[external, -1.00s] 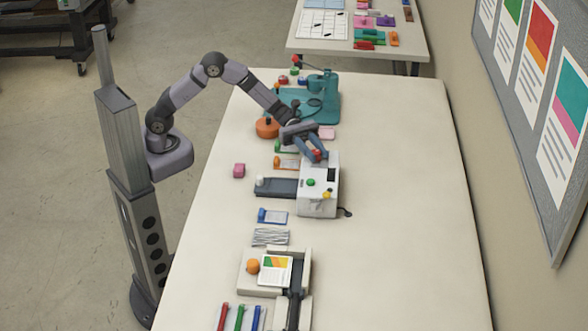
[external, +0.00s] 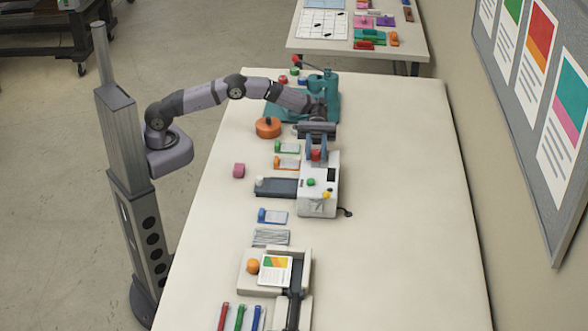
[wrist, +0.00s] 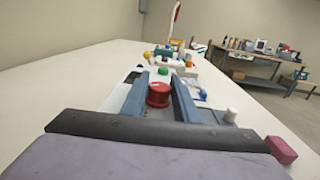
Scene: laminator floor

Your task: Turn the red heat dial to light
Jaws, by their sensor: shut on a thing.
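The fingers also show in the wrist view (wrist: 160,91). The dial's markings are too small to read.
A teal press (external: 325,90) stands just behind my wrist, with an orange round container (external: 268,127) to its left. A pink block (external: 239,170) and a blue-ended card (external: 272,216) lie near the left edge. The table's right side is clear.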

